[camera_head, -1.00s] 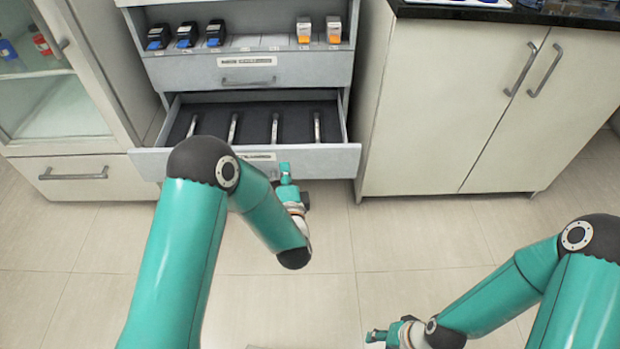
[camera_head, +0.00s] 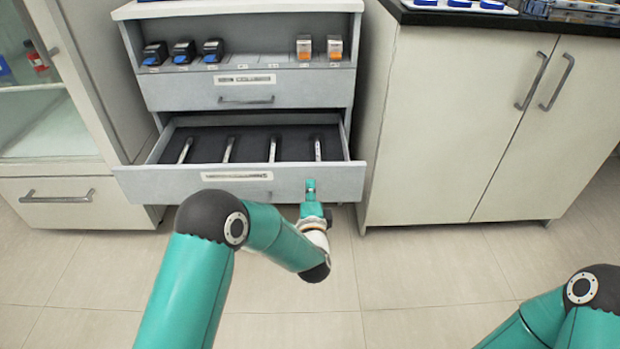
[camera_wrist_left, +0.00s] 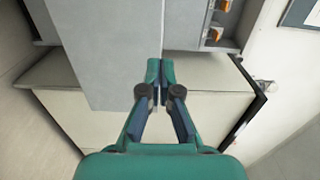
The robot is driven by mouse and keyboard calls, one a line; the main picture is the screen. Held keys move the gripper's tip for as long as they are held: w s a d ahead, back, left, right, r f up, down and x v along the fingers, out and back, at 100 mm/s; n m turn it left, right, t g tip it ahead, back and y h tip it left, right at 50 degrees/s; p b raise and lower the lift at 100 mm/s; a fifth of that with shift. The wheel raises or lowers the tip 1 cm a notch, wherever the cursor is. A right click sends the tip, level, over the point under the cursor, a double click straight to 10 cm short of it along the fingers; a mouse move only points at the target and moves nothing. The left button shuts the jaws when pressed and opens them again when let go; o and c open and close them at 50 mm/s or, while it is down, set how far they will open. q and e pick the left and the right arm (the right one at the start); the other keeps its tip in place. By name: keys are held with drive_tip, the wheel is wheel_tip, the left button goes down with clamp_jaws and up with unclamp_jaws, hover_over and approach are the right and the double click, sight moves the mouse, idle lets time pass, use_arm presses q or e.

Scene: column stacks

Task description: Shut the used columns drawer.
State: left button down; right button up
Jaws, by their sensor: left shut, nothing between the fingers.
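The lower drawer (camera_head: 340,180) of the grey cabinet is pulled open, and its label is too small to read. Several slim columns (camera_head: 228,149) lie on its dark floor. My left gripper (camera_head: 310,185) is shut and empty, its fingertips at the right part of the drawer front. In the left wrist view the shut fingers (camera_wrist_left: 161,75) point toward a plain grey panel (camera_wrist_left: 105,50); I cannot tell whether they touch it. My left arm hides part of the area below the drawer front. My right gripper is out of view.
A closed upper drawer (camera_head: 180,92) sits above, under a shelf with blue and orange-fronted items (camera_head: 333,48). A cream cupboard (camera_head: 450,130) stands close on the right, a glass-door cabinet (camera_head: 50,120) on the left. The tiled floor in front is open.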

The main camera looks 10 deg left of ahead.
sight(310, 167)
use_arm(q)
drive_tip(key=b+x, duration=0.1)
drive_tip(key=x, duration=0.4)
drive_tip(key=shift+w+a+b, duration=0.1)
drive_tip(key=shift+w+b, duration=0.2)
drive_tip(key=shift+b, duration=0.05)
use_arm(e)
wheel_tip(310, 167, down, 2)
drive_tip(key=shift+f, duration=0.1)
